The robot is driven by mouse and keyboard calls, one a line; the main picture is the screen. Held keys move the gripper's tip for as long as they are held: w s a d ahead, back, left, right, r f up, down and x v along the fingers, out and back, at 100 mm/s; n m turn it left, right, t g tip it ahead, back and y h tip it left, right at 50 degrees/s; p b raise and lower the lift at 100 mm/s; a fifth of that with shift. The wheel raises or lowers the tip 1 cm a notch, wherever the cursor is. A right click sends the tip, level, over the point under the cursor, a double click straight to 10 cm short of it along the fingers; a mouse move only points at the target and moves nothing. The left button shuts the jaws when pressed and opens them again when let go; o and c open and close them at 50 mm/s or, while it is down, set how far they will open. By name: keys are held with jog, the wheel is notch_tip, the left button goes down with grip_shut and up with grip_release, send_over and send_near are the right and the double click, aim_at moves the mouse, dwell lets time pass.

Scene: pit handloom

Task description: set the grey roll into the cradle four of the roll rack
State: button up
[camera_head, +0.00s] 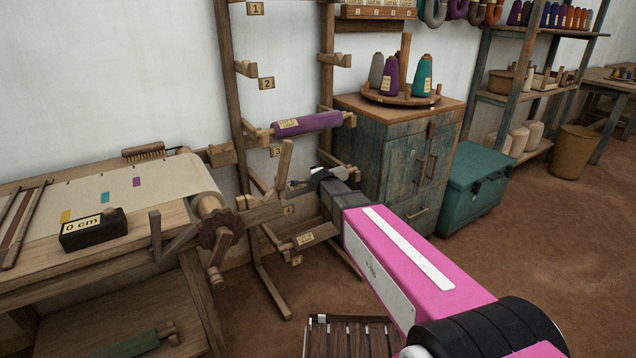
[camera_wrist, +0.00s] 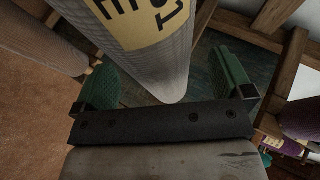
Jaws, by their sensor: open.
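The grey roll (camera_wrist: 165,70), with a yellow label, lies between my gripper's spread green finger pads (camera_wrist: 170,72) in the wrist view, with gaps to both pads. In the head view my wrist and a slanted wooden piece hide most of the grey roll and the cradle. I cannot tell whether the roll rests fully in it. The roll rack (camera_head: 238,105) stands against the wall.
A purple roll (camera_head: 307,124) lies in cradle three above. A brownish labelled roll (camera_head: 315,236) lies in cradle five below. The loom (camera_head: 160,180) with a crank is close on the left. A blue-green cabinet (camera_head: 400,165) and a teal chest (camera_head: 470,190) stand right.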

jog(key=v, duration=1)
jog(key=s+d+f+n+g, duration=0.5)
jog(key=s+d+f+n, duration=0.1)
jog(key=s+d, duration=0.5)
jog(key=s+d+f+n+g+h, duration=0.1)
jog(key=s+d+f+n+g, duration=0.5)
jog(key=s+d, duration=0.5)
notch_tip(320, 180, down, 2)
jog(key=shift+s+n+g+h, duration=0.3)
jog(key=shift+s+n, duration=0.5)
jog(key=shift+s, duration=0.1)
